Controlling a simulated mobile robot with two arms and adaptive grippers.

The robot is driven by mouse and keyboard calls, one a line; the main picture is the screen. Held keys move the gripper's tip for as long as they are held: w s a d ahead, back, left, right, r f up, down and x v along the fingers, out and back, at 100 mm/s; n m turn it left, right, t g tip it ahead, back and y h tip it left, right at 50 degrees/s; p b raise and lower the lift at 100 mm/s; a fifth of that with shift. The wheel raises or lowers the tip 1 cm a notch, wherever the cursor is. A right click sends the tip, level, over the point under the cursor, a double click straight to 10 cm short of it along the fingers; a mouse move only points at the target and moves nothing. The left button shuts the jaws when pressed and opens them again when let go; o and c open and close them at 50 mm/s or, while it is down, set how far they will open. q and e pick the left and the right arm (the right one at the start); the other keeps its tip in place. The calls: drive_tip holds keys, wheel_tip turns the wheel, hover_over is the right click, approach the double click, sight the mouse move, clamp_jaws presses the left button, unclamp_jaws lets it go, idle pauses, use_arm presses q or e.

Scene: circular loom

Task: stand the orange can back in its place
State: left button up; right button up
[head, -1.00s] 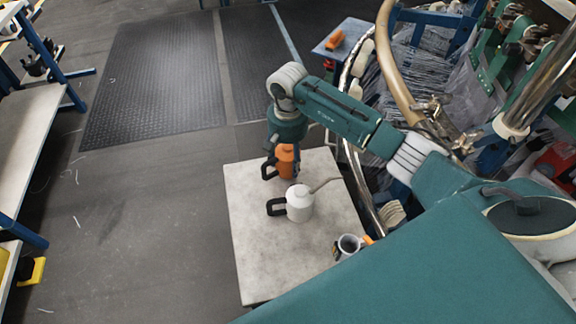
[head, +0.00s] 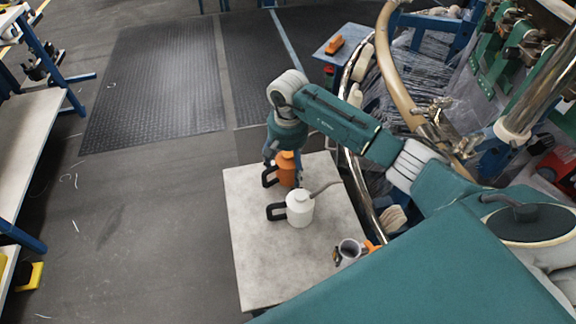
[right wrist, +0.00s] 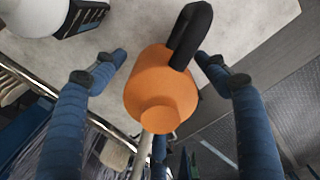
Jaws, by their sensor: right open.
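The orange can (head: 287,174), with a black handle, stands on the pale table (head: 255,262) near its far edge. It looks upright in the head view. My right gripper (head: 284,160) is over the can, pointing down. In the right wrist view, the open fingers of the right gripper (right wrist: 163,62) are on both sides of the orange can (right wrist: 160,88), with visible gaps to it. The can's cap faces the camera and its black handle points away to the upper right. My left gripper is not in view.
A white can (head: 299,209) with a black handle and grey spout stands close in front of the orange one. A grey cup-like container (head: 348,251) is at the table's right edge. The loom's metal ring (head: 362,185) passes along the right side. The table's left front is clear.

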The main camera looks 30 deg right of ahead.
sight(288, 157)
wheel_tip(288, 157, up, 12)
drive_tip(key=p, duration=0.5)
drive_tip(key=shift+f, duration=0.1)
drive_tip(key=shift+f, duration=0.1)
